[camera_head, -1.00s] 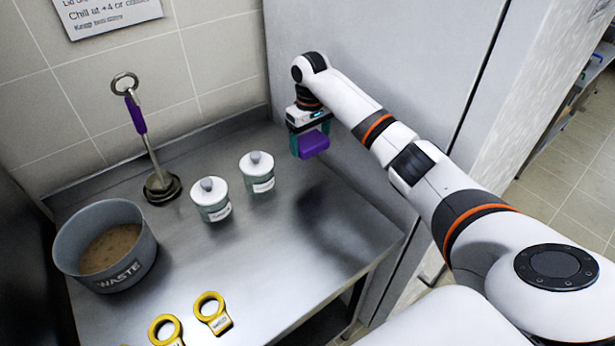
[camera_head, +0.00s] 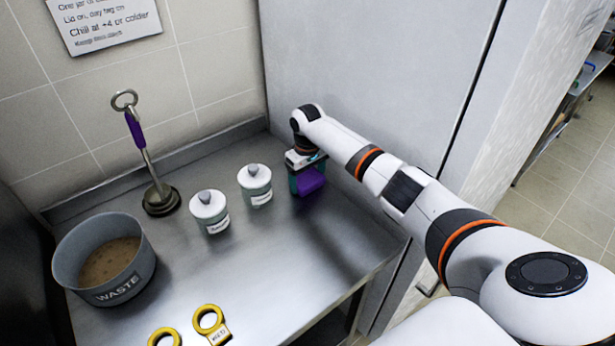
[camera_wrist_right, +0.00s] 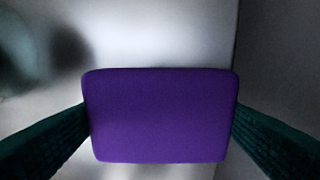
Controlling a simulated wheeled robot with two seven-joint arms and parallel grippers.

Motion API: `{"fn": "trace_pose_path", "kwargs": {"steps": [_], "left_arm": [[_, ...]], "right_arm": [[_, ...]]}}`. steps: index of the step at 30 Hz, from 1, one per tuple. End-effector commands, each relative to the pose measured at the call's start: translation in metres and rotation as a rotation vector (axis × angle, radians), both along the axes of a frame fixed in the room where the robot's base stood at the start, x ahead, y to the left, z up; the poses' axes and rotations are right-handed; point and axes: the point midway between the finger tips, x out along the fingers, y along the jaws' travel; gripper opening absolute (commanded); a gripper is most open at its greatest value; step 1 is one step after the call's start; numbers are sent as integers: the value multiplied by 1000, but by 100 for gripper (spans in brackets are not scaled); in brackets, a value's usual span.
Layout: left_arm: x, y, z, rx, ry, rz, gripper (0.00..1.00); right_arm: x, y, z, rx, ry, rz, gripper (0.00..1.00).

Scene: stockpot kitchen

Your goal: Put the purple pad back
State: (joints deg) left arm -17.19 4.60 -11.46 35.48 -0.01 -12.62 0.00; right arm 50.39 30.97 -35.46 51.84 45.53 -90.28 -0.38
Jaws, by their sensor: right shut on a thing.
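The purple pad (camera_head: 310,181) is in my right gripper (camera_head: 306,188), low over the right part of the steel counter, to the right of two white-lidded jars. In the right wrist view the pad (camera_wrist_right: 160,115) fills the middle, with a dark green finger of my right gripper (camera_wrist_right: 160,130) against each side edge. My right gripper is shut on the pad. I cannot tell whether the pad touches the counter. My left gripper is not in view.
One jar (camera_head: 255,186) stands just left of the pad, another jar (camera_head: 210,212) farther left. A ladle-like tool with a purple grip (camera_head: 137,128) stands behind. A grey WASTE pot (camera_head: 75,260) and yellow rings (camera_head: 209,320) are on the counter (camera_head: 260,270). A grey panel (camera_head: 380,70) rises at the back right.

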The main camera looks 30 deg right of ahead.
Motion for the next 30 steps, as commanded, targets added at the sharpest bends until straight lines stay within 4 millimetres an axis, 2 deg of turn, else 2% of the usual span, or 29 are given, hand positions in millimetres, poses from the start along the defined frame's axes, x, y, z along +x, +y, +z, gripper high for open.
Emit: {"fn": "trace_pose_path", "kwargs": {"steps": [1, 4, 14, 17, 24, 30], "left_arm": [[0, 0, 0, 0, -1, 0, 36], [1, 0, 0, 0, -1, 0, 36], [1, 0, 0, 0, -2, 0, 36], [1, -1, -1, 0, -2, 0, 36], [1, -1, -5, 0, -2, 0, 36], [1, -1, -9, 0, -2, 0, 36]], "right_arm": [[0, 0, -2, 0, 1, 0, 83], [0, 0, -1, 0, 0, 0, 99], [0, 0, 5, 1, -1, 0, 100], [1, 0, 19, 1, -4, 0, 100], [1, 0, 70, 1, -5, 0, 100], [1, 0, 106, 1, -3, 0, 100]]}}
